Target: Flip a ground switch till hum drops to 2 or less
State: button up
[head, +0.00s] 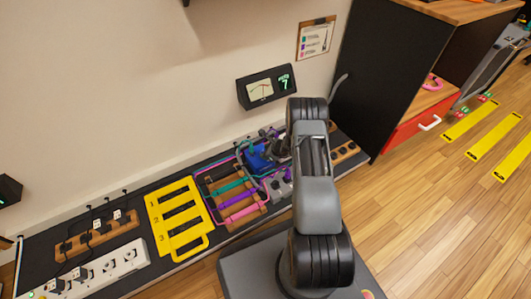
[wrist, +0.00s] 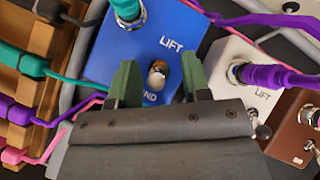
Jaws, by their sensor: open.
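The blue box (wrist: 112,48) has a small metal toggle switch (wrist: 157,76) with "LIFT" above it and a partly hidden label ending in "ND" below. My gripper (wrist: 158,84) is open, its green fingers either side of the toggle; I cannot tell whether they touch it. A white box (wrist: 222,66), also marked "LIFT", and a brown box (wrist: 290,126) stand to the right, each with a switch. In the head view the blue box (head: 257,160) sits on the bench, partly behind my arm. The wall meter (head: 267,87) has a needle dial and a green 7.
Teal, purple and pink cables (head: 236,189) run over a wooden rack left of the blue box. A yellow slotted frame (head: 177,217) and power strips (head: 100,271) lie farther left. A black cabinet (head: 388,70) stands at right. Wooden floor (head: 440,220) is open at lower right.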

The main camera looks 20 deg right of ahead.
jog(key=p+v, duration=0.5)
jog(key=v, duration=0.8)
jog(key=shift+s+r+p, duration=0.25)
jog(key=shift+r+p, duration=0.05)
jog(key=shift+p, duration=0.05)
jog(key=shift+d, duration=0.1)
jog(key=s+a+r+n+g+y+p, duration=0.1)
jog(key=a+r+n+p, duration=0.45)
jog(key=r, duration=0.75)
jog(key=s+a+r+n+g+p, duration=0.1)
jog(key=a+r+n+p, duration=0.4)
jog(key=r, duration=0.8)
jog(key=s+a+r+n+g+y+p, duration=0.1)
jog(key=a+r+n+p, duration=0.2)
jog(key=r+p, duration=0.7)
jog(key=s+a+r+n+h+p, duration=0.1)
jog(key=s+r+n+p, duration=0.3)
jog(key=r, duration=0.7)
jog(key=s+a+r+n+h+p, duration=0.1)
jog(key=s+r+n+h+p, duration=0.2)
jog(key=r, duration=0.8)
jog(key=s+a+r+n+h+p, duration=0.2)
jog(key=s+r+n+p, duration=0.5)
jog(key=s+r+p, duration=0.2)
jog(key=shift+s+r+g, duration=0.4)
jog(key=shift+s+r, duration=0.2)
jog(key=shift+r, duration=0.45)
